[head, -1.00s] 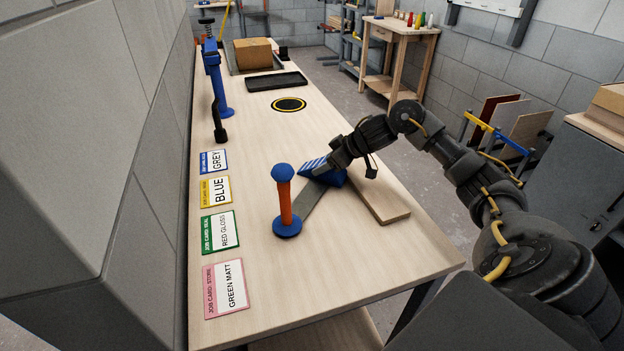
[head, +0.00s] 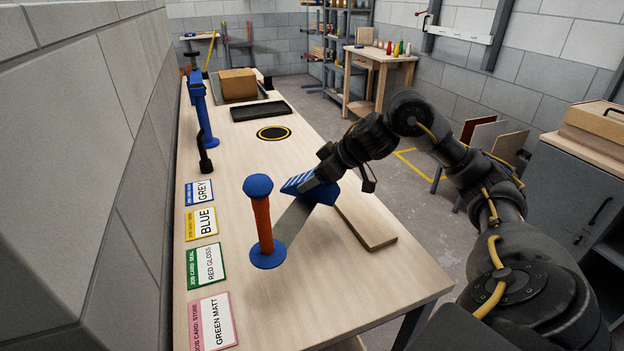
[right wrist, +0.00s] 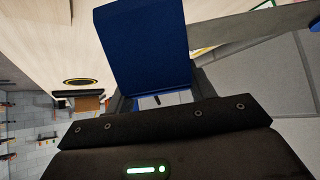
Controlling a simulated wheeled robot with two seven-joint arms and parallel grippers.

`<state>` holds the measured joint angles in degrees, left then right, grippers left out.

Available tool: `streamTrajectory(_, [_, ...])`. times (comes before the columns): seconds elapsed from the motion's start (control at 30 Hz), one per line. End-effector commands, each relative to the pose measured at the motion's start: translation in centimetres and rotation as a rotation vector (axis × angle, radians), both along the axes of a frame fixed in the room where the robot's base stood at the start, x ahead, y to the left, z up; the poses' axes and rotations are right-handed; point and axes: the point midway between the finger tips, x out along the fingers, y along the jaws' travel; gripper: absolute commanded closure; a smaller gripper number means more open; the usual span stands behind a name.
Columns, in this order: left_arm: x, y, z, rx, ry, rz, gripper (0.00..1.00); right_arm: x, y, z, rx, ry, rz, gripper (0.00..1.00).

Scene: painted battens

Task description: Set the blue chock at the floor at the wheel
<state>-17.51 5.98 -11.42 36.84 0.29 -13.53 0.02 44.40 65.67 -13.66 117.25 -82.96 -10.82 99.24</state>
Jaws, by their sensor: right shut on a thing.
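The blue chock (head: 318,187), with white stripes on its top, is over the bench, close to the blue-and-orange post. I cannot tell whether it touches the surface beneath. My right gripper (head: 308,186) is shut on it. The chock's plain blue face (right wrist: 143,48) fills the upper middle of the right wrist view, in front of the gripper. The floor (head: 425,205) shows right of the bench. No wheel is in view. My left gripper is not in view.
The post (head: 262,225) stands on the bench beside a grey strip (head: 292,218). A wooden batten (head: 365,227) lies to the right. Job cards (head: 201,222) line the left edge.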

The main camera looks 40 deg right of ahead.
Motion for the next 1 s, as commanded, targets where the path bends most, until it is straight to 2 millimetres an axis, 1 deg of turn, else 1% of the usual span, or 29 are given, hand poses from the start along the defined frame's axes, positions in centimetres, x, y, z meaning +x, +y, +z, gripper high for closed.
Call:
streamTrajectory(0.03, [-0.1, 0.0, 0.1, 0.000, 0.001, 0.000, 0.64, -0.8, 0.7, 0.7, -0.003, -0.009, 0.004, 0.88])
streamTrajectory(0.1, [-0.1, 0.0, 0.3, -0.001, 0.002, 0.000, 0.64, -1.8, 1.4, 1.5, -0.003, -0.009, 0.002, 0.88])
streamTrajectory(0.3, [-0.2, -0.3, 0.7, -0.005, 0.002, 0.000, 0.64, -3.8, 3.0, 2.5, 0.001, -0.008, 0.000, 0.88])
streamTrajectory(0.53, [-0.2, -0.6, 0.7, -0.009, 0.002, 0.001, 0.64, -4.5, 3.6, 2.8, 0.004, -0.005, -0.001, 0.88])
streamTrajectory(0.73, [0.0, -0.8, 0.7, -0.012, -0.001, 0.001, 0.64, -4.1, 3.8, 3.0, 0.005, -0.003, 0.052, 0.88])
streamTrajectory(0.77, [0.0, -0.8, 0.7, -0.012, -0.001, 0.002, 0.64, -4.0, 4.3, 2.7, 0.006, -0.001, 0.076, 0.88])
streamTrajectory(0.87, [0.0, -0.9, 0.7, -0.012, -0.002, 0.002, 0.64, -3.9, 6.7, 1.1, 0.008, 0.000, 0.170, 0.88])
streamTrajectory(0.97, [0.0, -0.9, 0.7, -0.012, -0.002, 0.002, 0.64, -4.2, 9.6, -1.0, 0.008, 0.002, 0.263, 0.88])
streamTrajectory(1.0, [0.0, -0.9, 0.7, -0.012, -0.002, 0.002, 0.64, -4.4, 10.9, -1.9, 0.008, 0.001, 0.301, 0.88])
